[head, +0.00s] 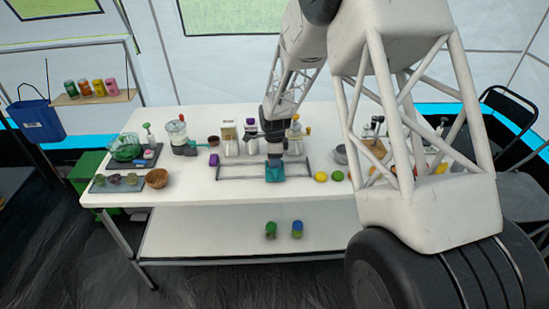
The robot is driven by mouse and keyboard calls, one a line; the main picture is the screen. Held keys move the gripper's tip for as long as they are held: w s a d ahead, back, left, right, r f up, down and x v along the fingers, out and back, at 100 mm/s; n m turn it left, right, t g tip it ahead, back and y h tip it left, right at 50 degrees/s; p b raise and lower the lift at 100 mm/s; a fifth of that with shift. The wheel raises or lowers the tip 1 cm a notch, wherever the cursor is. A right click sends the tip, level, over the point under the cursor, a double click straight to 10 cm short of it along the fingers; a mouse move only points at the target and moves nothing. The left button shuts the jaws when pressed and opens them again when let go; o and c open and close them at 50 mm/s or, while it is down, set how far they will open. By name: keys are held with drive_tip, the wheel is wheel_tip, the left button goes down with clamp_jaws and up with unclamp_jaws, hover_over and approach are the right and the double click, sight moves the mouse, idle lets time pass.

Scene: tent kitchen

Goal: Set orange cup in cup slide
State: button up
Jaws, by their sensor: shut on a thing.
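My gripper (273,156) is at the middle of the table's back half, low over a grey rectangular frame, which looks like the cup slide (228,178). A teal block (276,175) sits right at the fingertips, at the frame's front rail; I cannot tell whether it is part of the slide. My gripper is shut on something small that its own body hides. I cannot make out an orange cup. A purple cup-like object (214,159) stands at the frame's left end.
Two dispensers (228,138) and (296,140) stand behind the frame. A yellow (320,176) and a green round object (338,176) lie to its right. The table's front strip (230,192) is clear.

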drive_tip(key=shift+f, duration=0.6)
idle(0.3)
drive_tip(key=shift+r, duration=0.8)
idle(0.3)
drive_tip(key=shift+f, duration=0.75)
idle(1.2)
drive_tip(key=o, duration=0.4)
drive_tip(key=shift+o, duration=0.2)
wheel_tip(320, 180, up, 11)
idle(1.6)
idle(0.6)
